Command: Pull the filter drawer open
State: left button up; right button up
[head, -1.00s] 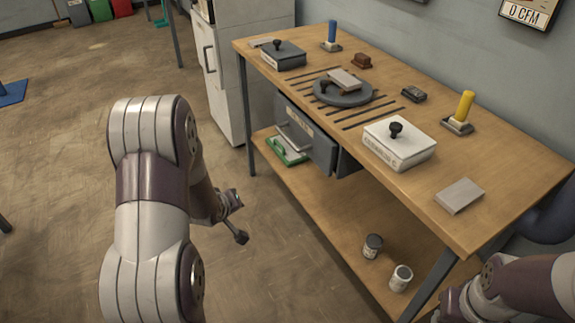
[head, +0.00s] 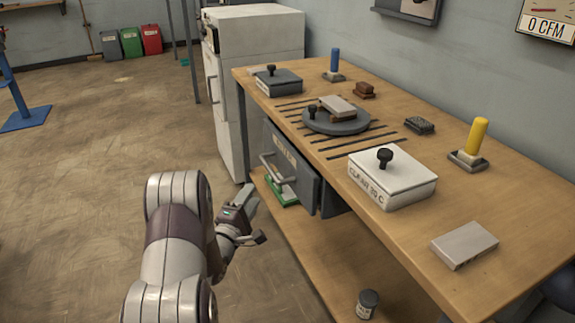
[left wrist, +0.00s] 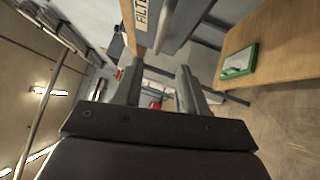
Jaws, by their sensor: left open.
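The filter drawer (head: 305,186) is a grey box under the bench top, with a bar handle (head: 272,172) and a label on its front. It looks shut or nearly so; I cannot tell exactly. Part of its label (left wrist: 140,14) shows at the top of the left wrist view. My left gripper (head: 256,220) is open and empty, in front of the drawer and lower in the picture. I see no contact with the handle. My right gripper is out of view.
A green tray (left wrist: 225,73) lies on the lower shelf (head: 290,235) below the drawer. A white cabinet (head: 228,120) stands left of the bench. The bench top (head: 330,172) carries boxes, a round plate and posts.

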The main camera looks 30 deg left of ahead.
aim_at(268, 165)
pick_arm(q)
jog(key=w+b, duration=0.1)
jog(key=w, duration=0.3)
jog(key=w+r+b, duration=0.1)
jog(key=w, duration=0.3)
jog(key=w+a+b, duration=0.1)
jog(key=w, duration=0.3)
jog(key=shift+r+b, duration=0.3)
jog(key=shift+b, duration=0.1)
jog(key=shift+w+r, duration=0.1)
jog(key=shift+w, duration=0.25)
jog(key=shift+s, duration=0.1)
grip_shut()
